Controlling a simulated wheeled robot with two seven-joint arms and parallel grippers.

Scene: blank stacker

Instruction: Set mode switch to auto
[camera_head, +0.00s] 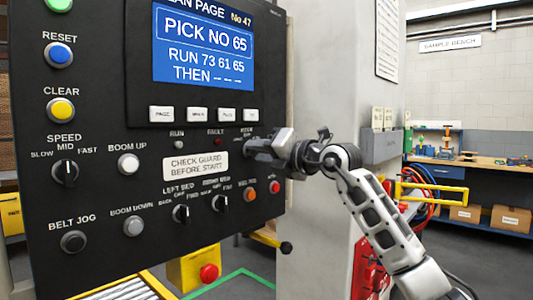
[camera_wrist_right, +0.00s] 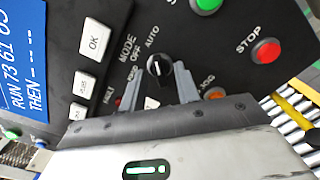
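The mode switch (camera_wrist_right: 159,68) is a black rotary knob with a white mark on the dark panel. It shows in the right wrist view below the words MODE, OFF and AUTO. I cannot tell for sure which label its mark faces. My right gripper (camera_head: 254,148) is at the right part of the panel in the head view and hides the knob there. In the right wrist view its two grey fingers are apart, one on each side of the knob. I cannot tell whether they touch it. My left gripper is not in view.
The control panel (camera_head: 95,150) carries a blue screen (camera_head: 203,45), push buttons and other rotary knobs. A red STOP button (camera_wrist_right: 266,50) and a green button (camera_wrist_right: 207,3) are near the mode switch. A yellow box with a red button (camera_head: 209,272) stands below the panel.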

